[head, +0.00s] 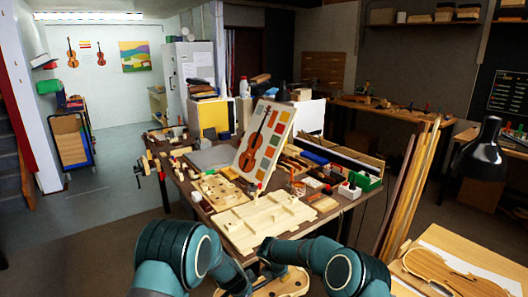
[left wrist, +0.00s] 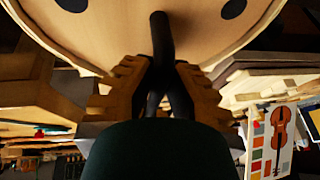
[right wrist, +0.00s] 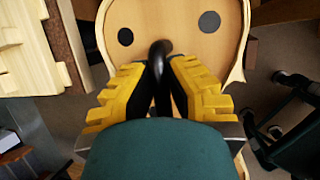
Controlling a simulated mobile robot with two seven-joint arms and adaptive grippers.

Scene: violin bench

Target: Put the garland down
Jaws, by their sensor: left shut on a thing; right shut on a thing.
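The garland (right wrist: 241,45) is a thin pale wooden rim around a violin-shaped board with dark round holes. In the head view the garland (head: 292,284) is at the bottom, in front of the bench, partly hidden by my arms. In the left wrist view its board (left wrist: 110,38) fills the top. My left gripper (left wrist: 161,68) is shut on a black handle-like bar at the board. My right gripper (right wrist: 160,62) is shut on a similar black bar. The fingertips hide where the bars are gripped.
The crowded bench (head: 350,203) carries a pale wooden board (head: 262,222), a tilted violin chart (head: 265,140) and several tools. Tall wooden strips (head: 405,190) stand at right, beside a table with a violin plate (head: 445,272). Floor shows at left.

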